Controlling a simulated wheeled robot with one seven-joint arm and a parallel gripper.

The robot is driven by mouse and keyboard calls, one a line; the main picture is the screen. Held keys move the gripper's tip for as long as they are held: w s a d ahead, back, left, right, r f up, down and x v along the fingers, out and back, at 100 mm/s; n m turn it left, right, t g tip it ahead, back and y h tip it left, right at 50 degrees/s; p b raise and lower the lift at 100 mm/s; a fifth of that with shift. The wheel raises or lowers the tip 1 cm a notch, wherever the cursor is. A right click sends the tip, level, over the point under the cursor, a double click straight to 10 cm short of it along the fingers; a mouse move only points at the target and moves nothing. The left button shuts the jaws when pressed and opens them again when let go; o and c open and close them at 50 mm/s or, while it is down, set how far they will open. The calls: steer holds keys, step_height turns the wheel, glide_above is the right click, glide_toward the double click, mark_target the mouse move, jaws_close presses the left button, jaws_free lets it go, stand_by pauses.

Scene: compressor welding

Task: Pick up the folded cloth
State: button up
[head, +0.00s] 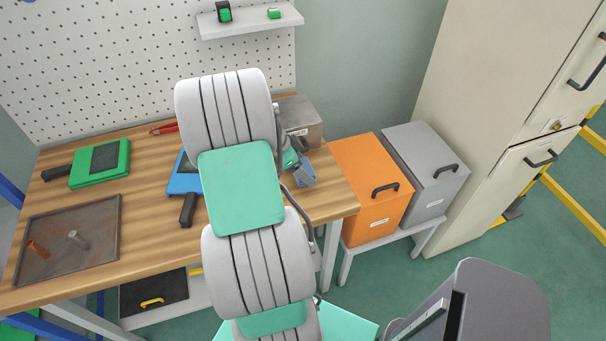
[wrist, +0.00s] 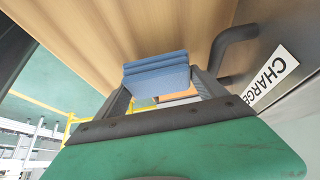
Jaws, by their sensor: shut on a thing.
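The folded cloth (wrist: 156,76) is a blue, layered stack in the wrist view. My gripper (wrist: 160,84) is shut on it, with one dark finger on each side. In the head view the blue cloth (head: 304,174) shows at the right of my arm, over the right end of the workbench. My gripper in the head view (head: 299,165) is partly hidden by my arm. I cannot tell from these frames how far the cloth is from the bench top.
A metal box (head: 303,118) with a label stands close behind the gripper. A green device (head: 100,163), a blue device (head: 184,183) and a dark tray (head: 68,240) lie on the wooden workbench (head: 150,215). Orange (head: 365,185) and grey (head: 425,165) boxes stand right of it.

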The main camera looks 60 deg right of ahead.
steer(key=s+a+r+b, duration=0.2)
steer(key=s+a+r, duration=0.4)
steer(key=a+r, duration=0.4)
steer(key=shift+s+a+r+b, duration=0.2)
steer(key=shift+a+r+b, duration=0.15)
steer(key=shift+a, duration=0.9)
